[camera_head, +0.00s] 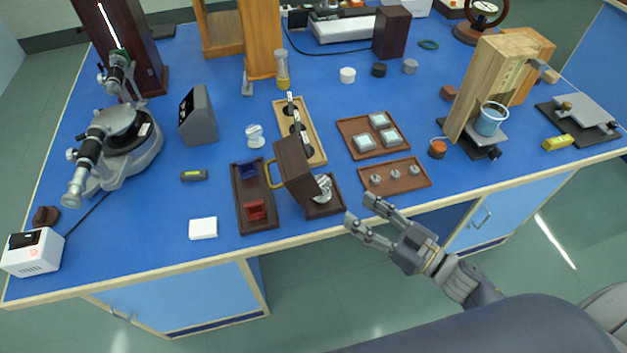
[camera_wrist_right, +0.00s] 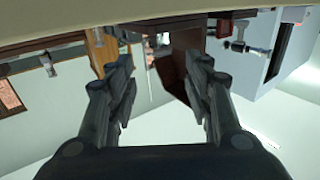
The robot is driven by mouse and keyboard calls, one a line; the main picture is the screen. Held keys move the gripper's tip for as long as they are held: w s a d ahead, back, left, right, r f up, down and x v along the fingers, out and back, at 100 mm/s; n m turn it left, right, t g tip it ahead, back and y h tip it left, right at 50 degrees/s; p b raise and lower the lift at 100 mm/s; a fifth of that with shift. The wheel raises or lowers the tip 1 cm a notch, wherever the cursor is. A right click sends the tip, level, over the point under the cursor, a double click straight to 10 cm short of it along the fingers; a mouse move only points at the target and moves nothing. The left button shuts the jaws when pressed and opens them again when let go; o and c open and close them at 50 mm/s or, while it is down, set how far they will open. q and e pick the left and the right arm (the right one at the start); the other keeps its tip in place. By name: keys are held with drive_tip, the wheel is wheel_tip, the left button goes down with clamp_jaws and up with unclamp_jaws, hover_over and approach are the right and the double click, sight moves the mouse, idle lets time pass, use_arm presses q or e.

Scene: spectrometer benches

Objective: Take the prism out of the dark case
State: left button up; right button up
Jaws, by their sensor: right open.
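The dark case (camera_head: 292,167) stands near the front edge of the blue bench, its brown lid raised and tilted, with a brass handle on the left. A clear, shiny piece that looks like the prism (camera_head: 323,187) sits in the case at the lid's right side, partly hidden by the lid. My right gripper (camera_head: 360,210) is open and empty, just off the bench's front edge, right of the case and apart from it. In the right wrist view its fingers (camera_wrist_right: 160,90) are spread, with a dark brown panel beyond them. My left gripper is not in view.
A tray with red and blue holders (camera_head: 242,208) lies left of the case. A tray of small knobs (camera_head: 420,172) lies to its right, with a tray of square pieces (camera_head: 353,127) behind. A wooden rack (camera_head: 314,148) stands behind the case.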

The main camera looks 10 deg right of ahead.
sight(329, 187)
drive_tip(key=x, duration=0.5)
drive_tip(key=shift+r+p, duration=0.2)
drive_tip(key=shift+p, duration=0.2)
drive_tip(key=shift+w+a, duration=0.2)
drive_tip(key=p+x, duration=0.1)
drive_tip(key=x, duration=0.3)
drive_tip(key=shift+w+a+r, duration=0.1)
drive_tip(key=shift+w, duration=0.3)
drive_tip(key=shift+w+a, duration=0.15)
drive_tip(key=shift+w, duration=0.05)
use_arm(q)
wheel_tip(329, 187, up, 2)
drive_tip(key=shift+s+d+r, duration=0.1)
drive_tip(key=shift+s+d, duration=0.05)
use_arm(e)
drive_tip(key=c, duration=0.8)
